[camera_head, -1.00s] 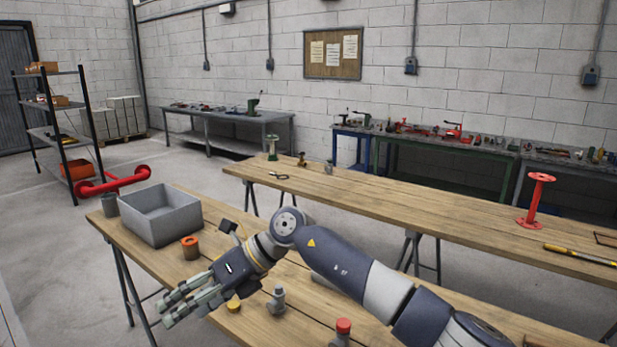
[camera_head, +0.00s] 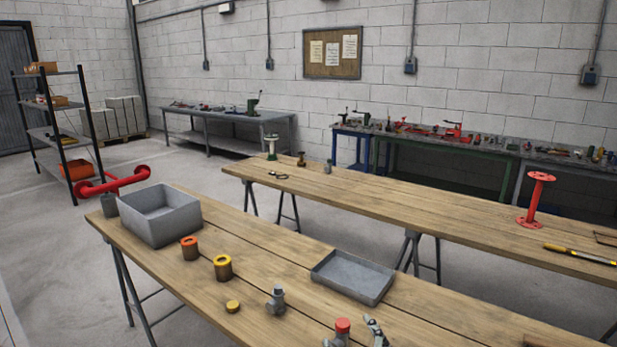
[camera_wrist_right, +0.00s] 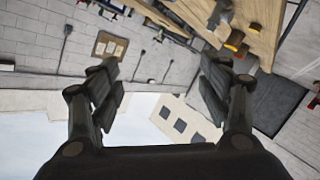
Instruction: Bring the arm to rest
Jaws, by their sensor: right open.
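My right gripper (camera_wrist_right: 161,90) shows in the right wrist view with its two fingers wide apart and nothing between them. That view is tilted, with the wall, the benches and part of a wooden table around the fingers. In the head view the right arm no longer crosses the near table (camera_head: 262,262). A small grey and dark piece (camera_head: 376,331) shows at the bottom edge; I cannot tell if it is a fingertip or a loose part. My left gripper is in neither view.
On the near table stand a deep grey bin (camera_head: 160,214), a shallow grey tray (camera_head: 353,277), an orange-topped cylinder (camera_head: 190,248), a yellow-topped cylinder (camera_head: 223,268), a grey fitting (camera_head: 276,299) and a red-capped fitting (camera_head: 341,331). A red flanged spool (camera_head: 536,200) stands on the far table.

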